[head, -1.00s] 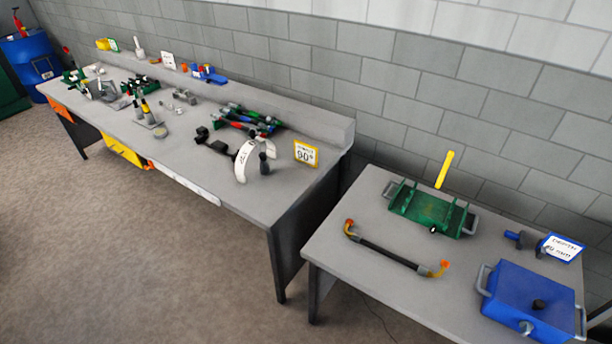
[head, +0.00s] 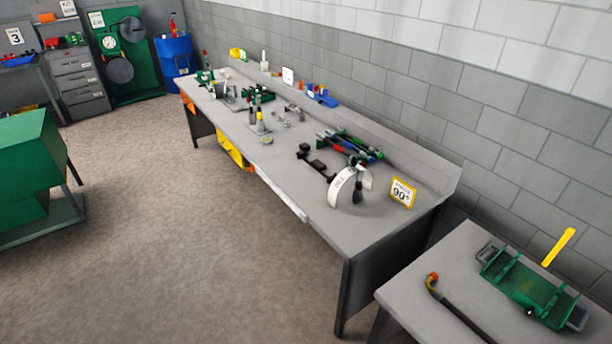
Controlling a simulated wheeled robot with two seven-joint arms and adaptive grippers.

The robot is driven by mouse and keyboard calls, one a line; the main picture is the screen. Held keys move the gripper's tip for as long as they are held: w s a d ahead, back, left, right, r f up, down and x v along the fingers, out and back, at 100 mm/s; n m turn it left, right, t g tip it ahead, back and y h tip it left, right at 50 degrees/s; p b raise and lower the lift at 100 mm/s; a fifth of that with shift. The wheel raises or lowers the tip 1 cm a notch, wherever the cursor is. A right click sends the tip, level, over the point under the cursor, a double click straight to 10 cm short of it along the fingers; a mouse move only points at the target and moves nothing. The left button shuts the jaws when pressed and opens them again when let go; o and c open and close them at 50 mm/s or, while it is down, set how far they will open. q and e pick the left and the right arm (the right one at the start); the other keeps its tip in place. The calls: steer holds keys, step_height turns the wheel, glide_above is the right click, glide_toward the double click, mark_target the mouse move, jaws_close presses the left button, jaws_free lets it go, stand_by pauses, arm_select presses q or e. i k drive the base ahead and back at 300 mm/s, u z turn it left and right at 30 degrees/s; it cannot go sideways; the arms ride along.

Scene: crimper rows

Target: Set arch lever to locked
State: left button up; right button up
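A white arch-shaped piece (head: 343,187) with dark markings stands near the right end of the long grey bench. A dark lever-like handle (head: 358,190) stands at its right side; I cannot tell its setting. A black clamp-like part (head: 315,162) lies just left of the arch. A yellow-edged card reading 90° (head: 401,193) stands to the right of the arch. Neither of my grippers shows in the head view.
The long bench (head: 330,220) runs along the block wall. A green cabinet (head: 30,170) stands at left. The floor (head: 200,250) between is clear.

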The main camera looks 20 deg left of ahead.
mark_target(358, 186)
steer(key=u, duration=0.7)
steer(key=i, duration=1.35)
steer(key=z, duration=0.3)
